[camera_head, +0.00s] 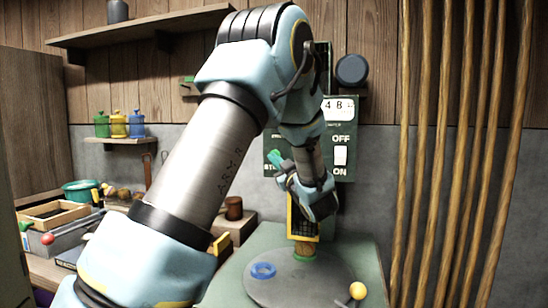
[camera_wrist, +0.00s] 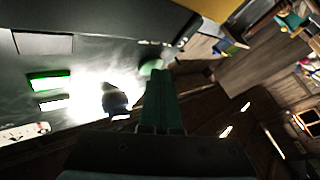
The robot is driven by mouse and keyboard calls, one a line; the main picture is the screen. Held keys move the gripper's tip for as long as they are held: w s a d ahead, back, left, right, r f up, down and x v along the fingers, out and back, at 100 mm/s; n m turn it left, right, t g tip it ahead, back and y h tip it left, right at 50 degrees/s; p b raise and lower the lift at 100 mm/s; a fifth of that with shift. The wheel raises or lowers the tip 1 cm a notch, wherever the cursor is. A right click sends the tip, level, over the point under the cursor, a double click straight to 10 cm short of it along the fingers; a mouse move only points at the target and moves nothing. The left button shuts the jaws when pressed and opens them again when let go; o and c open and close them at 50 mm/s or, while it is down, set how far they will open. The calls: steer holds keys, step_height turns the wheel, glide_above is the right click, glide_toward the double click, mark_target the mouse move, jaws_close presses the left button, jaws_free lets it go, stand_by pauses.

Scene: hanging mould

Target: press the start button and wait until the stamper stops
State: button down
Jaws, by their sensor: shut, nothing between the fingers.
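A dark green control panel (camera_head: 338,170) hangs on the back wall, with a white counter reading "4 8" and a white OFF/ON switch (camera_head: 340,155). The stamper (camera_head: 303,222), with a yellow-edged dark grille, is partly hidden behind my wrist. Below it is a round grey plate (camera_head: 300,285) bearing a blue ring (camera_head: 263,270).
Several wooden poles (camera_head: 455,140) stand at the right. A yellow-knobbed lever (camera_head: 357,290) is at the plate's front right. Coloured jars (camera_head: 118,125) stand on a small left shelf. A cluttered bench (camera_head: 60,245) lies at the left. Strong glare covers part of the wrist view.

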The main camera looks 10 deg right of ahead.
steer(key=shift+s+a, duration=0.1)
steer(key=shift+s, duration=0.05)
steer(key=shift+s+a+b, duration=0.35)
steer(key=shift+s+b, duration=0.05)
steer(key=shift+s, duration=0.2)
steer(key=s+a, duration=0.1)
steer(key=s, duration=0.1)
steer(key=s+a+b, duration=0.1)
steer(key=s, duration=0.1)
steer(key=shift+s+a+b, duration=0.2)
steer(key=shift+b, duration=0.1)
stand_by(0.6)
